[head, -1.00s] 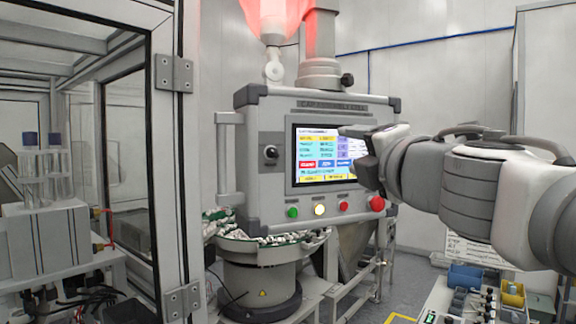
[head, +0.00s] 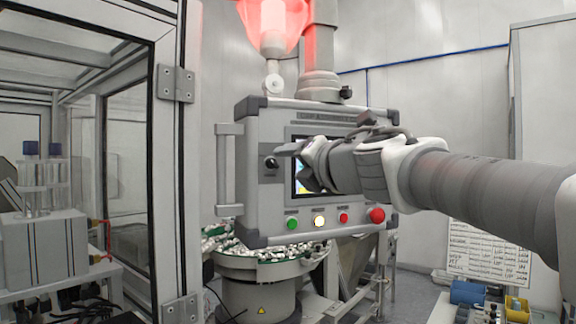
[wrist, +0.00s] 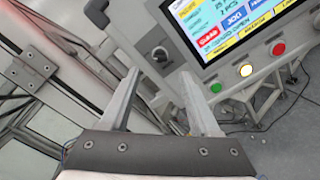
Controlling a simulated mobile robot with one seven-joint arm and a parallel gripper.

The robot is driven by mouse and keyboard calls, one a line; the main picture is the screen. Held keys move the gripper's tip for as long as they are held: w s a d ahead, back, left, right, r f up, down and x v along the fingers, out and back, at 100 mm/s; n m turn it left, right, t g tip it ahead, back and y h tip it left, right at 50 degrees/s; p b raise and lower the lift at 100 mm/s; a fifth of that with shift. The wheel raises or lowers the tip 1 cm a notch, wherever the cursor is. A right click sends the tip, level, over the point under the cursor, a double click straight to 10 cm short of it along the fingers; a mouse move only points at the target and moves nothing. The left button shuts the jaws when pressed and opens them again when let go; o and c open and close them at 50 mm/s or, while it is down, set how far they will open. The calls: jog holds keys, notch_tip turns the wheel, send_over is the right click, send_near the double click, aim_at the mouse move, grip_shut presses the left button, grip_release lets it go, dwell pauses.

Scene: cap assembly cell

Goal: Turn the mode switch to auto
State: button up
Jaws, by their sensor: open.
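The mode switch (head: 271,163) is a small dark rotary knob on the left part of the grey control panel (head: 262,218). My gripper (wrist: 159,76) is open and empty. In the head view my gripper (head: 284,151) reaches in from the right, close to the switch. I cannot read the switch's marked positions.
The screen (head: 301,182) is mostly hidden by my arm. Below it are a green button (head: 292,223), a lit white button (head: 319,221) and red buttons, the largest (head: 376,215) at right. A vertical handle (head: 229,170) and a framed glass enclosure (head: 165,130) stand left.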

aim_at(275, 163)
jog(key=x, duration=0.7)
jog(key=shift+w+a, duration=0.15)
jog(key=shift+w, duration=0.15)
jog(key=shift+c, duration=0.3)
grip_shut()
